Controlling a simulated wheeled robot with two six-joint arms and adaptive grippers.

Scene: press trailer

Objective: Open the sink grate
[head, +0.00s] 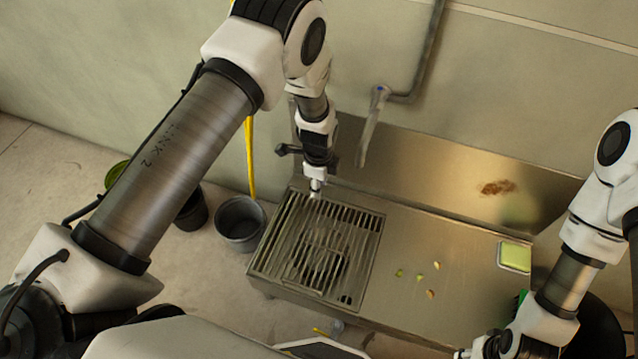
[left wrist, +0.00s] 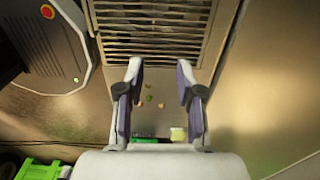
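The sink grate (head: 290,250), a slatted metal panel, lies flat over the left part of the steel counter. It also shows at the top of the left wrist view (left wrist: 155,18). My left gripper (head: 315,190) is above the grate's back edge in the head view, pointing down. In the left wrist view its two fingers (left wrist: 160,72) are apart with nothing between them. Whether a fingertip touches the grate cannot be told. My right gripper (head: 478,352) is low at the bottom right, away from the grate and partly cut off by the frame edge.
Food scraps (head: 420,277) and a yellow-green sponge (head: 515,255) lie on the steel counter (head: 465,265). A faucet (head: 372,125) hangs from the wall behind the grate. A dark bucket (head: 240,222) stands on the floor left of the sink.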

